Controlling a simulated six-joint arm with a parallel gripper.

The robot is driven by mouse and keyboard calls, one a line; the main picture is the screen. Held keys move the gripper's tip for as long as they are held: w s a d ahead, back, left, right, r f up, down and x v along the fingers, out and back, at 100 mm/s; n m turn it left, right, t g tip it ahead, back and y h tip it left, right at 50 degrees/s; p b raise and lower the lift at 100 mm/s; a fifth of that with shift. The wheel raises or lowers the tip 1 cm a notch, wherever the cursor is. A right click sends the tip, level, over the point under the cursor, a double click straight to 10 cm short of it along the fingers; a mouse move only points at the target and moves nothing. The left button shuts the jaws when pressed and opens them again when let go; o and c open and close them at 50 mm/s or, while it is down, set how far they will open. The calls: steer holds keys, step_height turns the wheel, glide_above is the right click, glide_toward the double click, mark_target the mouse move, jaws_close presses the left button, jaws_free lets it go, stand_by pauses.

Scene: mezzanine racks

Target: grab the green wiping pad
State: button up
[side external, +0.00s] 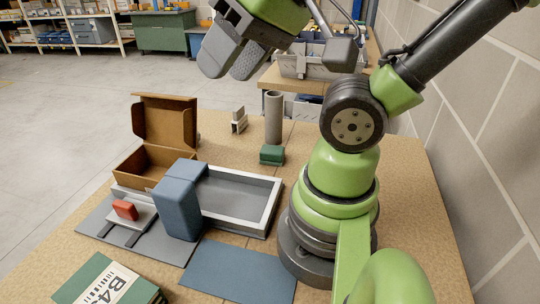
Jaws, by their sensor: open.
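The green wiping pad (272,154) appears to be the small dark green block on the tan table, in front of an upright grey cylinder. My gripper (228,58) is at the top of the side external view, high above the table. Its two grey fingers point down and left. It is open, with nothing seen between the fingers. It is well apart from the green pad.
The grey cylinder (273,118) stands close behind the pad. A blue mat (240,274) lies in front.

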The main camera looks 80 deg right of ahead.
stand_by(0.3)
steer(key=o, duration=0.7)
steer(key=shift+c, duration=0.2)
steer(key=w+d+f+m+g+h, duration=0.15)
steer(key=w+d+f+m, duration=0.25)
steer(key=d+m, duration=0.4)
steer(key=w+d+f+m+g+h, duration=0.1)
steer(key=w+d+f+m+g, duration=0.25)
steer(key=d+m, duration=0.4)
steer(key=s+d+f+m, duration=0.1)
steer(key=d+f+m, duration=0.2)
steer(key=f+m, duration=0.1)
steer(key=s+d+f+m+g, duration=0.1)
steer(key=s+d+f+m, duration=0.1)
steer(key=m, duration=0.4)
steer(key=s+d+f+m+g, duration=0.1)
steer(key=d+f+m, duration=0.3)
steer(key=f, duration=0.3)
steer(key=shift+s+d+m+y, duration=0.15)
steer(key=shift+s+m+y, duration=0.1)
steer(key=shift+m, duration=0.4)
glide_above(269, 149)
steer(key=f, duration=0.4)
steer(key=shift+w+d+f, duration=0.15)
steer(key=shift+d, duration=0.1)
steer(key=shift+s+a+f, duration=0.1)
steer(key=shift+f, duration=1.4)
steer(key=shift+s+a+f, duration=0.1)
steer(key=shift+f, duration=1.35)
